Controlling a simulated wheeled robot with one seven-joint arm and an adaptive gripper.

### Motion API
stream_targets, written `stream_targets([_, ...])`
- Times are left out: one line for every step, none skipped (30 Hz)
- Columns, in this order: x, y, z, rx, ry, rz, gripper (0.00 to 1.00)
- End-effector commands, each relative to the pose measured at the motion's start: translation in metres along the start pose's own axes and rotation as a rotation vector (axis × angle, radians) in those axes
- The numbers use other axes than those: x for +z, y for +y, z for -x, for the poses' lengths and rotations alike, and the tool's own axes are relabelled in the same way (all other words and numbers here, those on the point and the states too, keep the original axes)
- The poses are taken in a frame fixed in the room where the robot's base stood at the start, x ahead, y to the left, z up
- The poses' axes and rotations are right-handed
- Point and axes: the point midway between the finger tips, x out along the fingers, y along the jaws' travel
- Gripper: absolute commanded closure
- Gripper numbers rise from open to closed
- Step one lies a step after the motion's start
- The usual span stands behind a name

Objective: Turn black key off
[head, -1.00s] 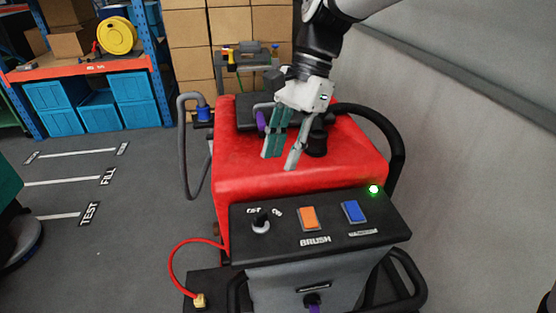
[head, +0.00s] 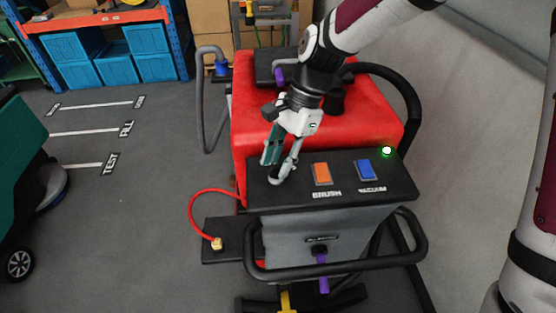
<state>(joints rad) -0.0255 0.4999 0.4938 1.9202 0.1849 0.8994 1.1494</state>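The black key switch is on the left end of the black control panel (head: 400,185) of the red scrubber machine (head: 250,90). My gripper now covers the key and its OFF/ON labels in the head view. My gripper (head: 272,170) points down over that end of the panel, with its fingertips at the key's place. The fingers, one with a green pad, look apart. I cannot tell whether they touch the key. A green light (head: 387,150) glows at the panel's right corner.
An orange BRUSH switch (head: 321,174) and a blue VACUUM switch (head: 366,169) sit to the right of my gripper. A black handlebar (head: 340,270) wraps the panel's front. A red cable (head: 196,205) hangs at left.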

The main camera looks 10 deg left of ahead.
Motion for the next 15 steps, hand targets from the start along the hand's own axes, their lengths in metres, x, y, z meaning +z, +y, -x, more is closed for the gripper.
stream_targets([0.0007, 0.0006, -0.0032, 0.002, -0.001, 0.0, 0.69])
stream_targets([0.0006, 0.0006, -0.0043, 0.002, -0.001, 0.0, 0.69])
stream_targets([0.0006, 0.0005, -0.0054, 0.001, -0.001, 0.0, 0.69])
stream_targets([0.0005, 0.0004, -0.0059, 0.001, -0.001, 0.0, 0.69])
stream_targets([0.0004, 0.0003, -0.0062, 0.0, 0.0, 0.0, 0.69])
stream_targets([0.0003, 0.0002, -0.0064, 0.0, 0.0, 0.0, 0.69])
stream_targets([0.0003, 0.0001, -0.0064, 0.0, 0.0, 0.0, 0.69])
stream_targets([0.0002, 0.0001, -0.0064, 0.0, 0.0, 0.0, 0.69])
stream_targets([0.0002, 0.0001, -0.0064, 0.0, 0.0, 0.0, 0.69])
stream_targets([0.0002, 0.0001, -0.0063, 0.0, 0.0, 0.0, 0.69])
stream_targets([0.0002, 0.0001, -0.0063, 0.0, 0.0, 0.0, 0.69])
stream_targets([0.0001, 0.0002, -0.0062, 0.0, 0.0, 0.0, 0.76])
stream_targets([0.0001, 0.0002, -0.0062, 0.0, 0.0, 0.0, 0.83])
stream_targets([0.0001, 0.0002, -0.0062, 0.0, 0.0, 0.0, 0.9])
stream_targets([0.0001, 0.0002, -0.0061, 0.0, 0.0, 0.0, 0.99])
